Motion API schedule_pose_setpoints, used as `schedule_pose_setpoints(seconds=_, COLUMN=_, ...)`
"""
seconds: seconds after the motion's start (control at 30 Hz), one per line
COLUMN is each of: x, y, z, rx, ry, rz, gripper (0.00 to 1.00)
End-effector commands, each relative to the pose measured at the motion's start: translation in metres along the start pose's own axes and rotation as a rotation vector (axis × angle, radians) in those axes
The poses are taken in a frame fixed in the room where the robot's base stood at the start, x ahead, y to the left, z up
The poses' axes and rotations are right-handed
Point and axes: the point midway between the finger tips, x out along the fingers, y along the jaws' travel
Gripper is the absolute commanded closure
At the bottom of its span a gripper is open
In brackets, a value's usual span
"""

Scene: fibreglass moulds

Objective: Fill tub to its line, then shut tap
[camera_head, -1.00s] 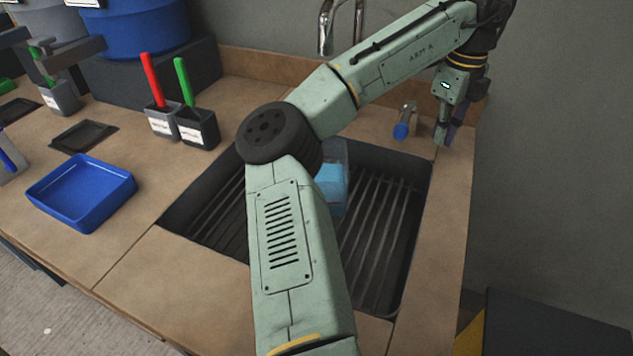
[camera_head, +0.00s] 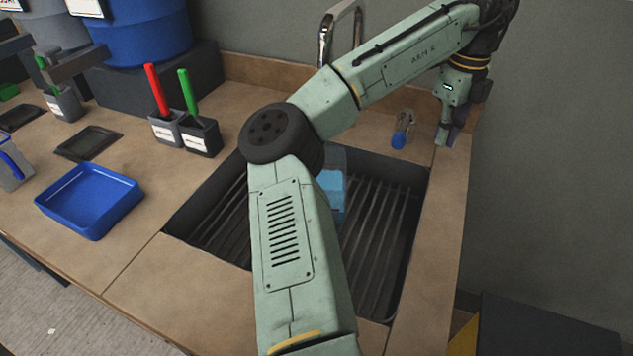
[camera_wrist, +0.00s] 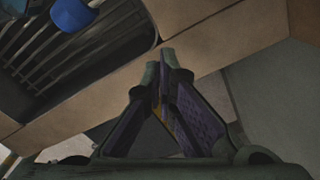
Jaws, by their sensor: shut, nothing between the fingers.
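The clear tub (camera_head: 335,160) stands in the sink with light blue liquid (camera_head: 332,188) in it. My arm hides its left part, and I cannot make out its line. The tap's chrome spout (camera_head: 324,38) rises behind the sink; my arm hides its lower part, so I cannot tell whether water runs. The tap's lever with a blue end (camera_head: 398,141) is on the ledge behind the sink. Its blue end (camera_wrist: 72,15) also shows at the top left of the wrist view. My gripper (camera_head: 441,138) is shut and empty, right of the lever and apart from it. Its fingertips (camera_wrist: 166,62) meet in the wrist view.
The dark ribbed sink (camera_head: 385,230) fills the middle of the counter. A blue tray (camera_head: 90,200) and holders with a red pen (camera_head: 156,90) and a green pen (camera_head: 187,92) stand to the left. A grey wall (camera_head: 560,150) is close on the right.

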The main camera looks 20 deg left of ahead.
Motion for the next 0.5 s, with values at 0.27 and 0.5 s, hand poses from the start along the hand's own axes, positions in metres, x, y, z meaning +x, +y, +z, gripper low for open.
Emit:
schedule_pose_setpoints(seconds=0.27, x=-0.03, y=-0.004, z=-0.006, rx=0.001, ry=0.0, rz=0.0, gripper=1.0)
schedule_pose_setpoints(seconds=0.5, x=-0.049, y=-0.007, z=-0.01, rx=-0.001, ry=-0.002, rz=0.0, gripper=1.0)
